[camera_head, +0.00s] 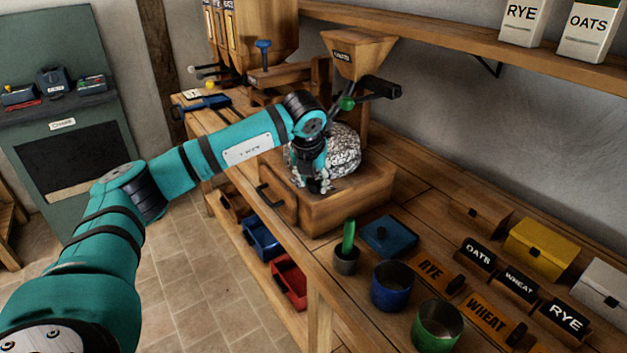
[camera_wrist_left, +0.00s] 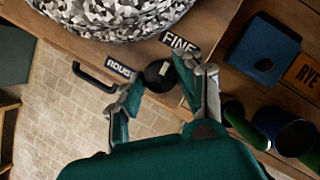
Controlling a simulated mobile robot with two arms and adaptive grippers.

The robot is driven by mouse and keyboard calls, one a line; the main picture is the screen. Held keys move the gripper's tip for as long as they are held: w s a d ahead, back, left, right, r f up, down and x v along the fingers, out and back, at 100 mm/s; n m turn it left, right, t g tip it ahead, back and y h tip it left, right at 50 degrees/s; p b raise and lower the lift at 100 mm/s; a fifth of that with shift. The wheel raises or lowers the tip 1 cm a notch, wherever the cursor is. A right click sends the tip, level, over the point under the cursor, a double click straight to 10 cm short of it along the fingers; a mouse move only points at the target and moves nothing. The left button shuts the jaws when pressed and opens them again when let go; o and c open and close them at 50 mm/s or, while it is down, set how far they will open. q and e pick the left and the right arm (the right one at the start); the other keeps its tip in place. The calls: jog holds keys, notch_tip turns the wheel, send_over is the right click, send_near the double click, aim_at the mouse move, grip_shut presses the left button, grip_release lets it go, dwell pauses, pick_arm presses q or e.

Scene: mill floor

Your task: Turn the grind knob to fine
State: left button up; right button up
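The grind knob (camera_wrist_left: 158,76) is a round black dial with a white mark, on the front of the wooden mill (camera_head: 335,203). A label reading FINE (camera_wrist_left: 180,42) lies to its upper right in the left wrist view. A partly readable label (camera_wrist_left: 119,68), apparently ROUGH, lies to its left. My left gripper (camera_head: 318,184) is down at the mill's front and hides the knob in the head view. In the wrist view the left gripper's (camera_wrist_left: 168,86) fingers are apart, one on each side of the knob; contact cannot be told. My right gripper is not in view.
A mottled grey millstone (camera_head: 344,150) sits on the mill close behind the gripper, below a wooden hopper (camera_head: 357,55). A black drawer handle (camera_head: 268,197) is to the left. Cups, including a blue one (camera_head: 391,288), and a blue box (camera_head: 389,236) stand to the right.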

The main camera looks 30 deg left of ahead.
pick_arm(q)
jog(key=o, duration=0.3)
jog(key=shift+o, duration=0.2)
jog(key=shift+r, duration=0.1)
jog(key=v, duration=1.2)
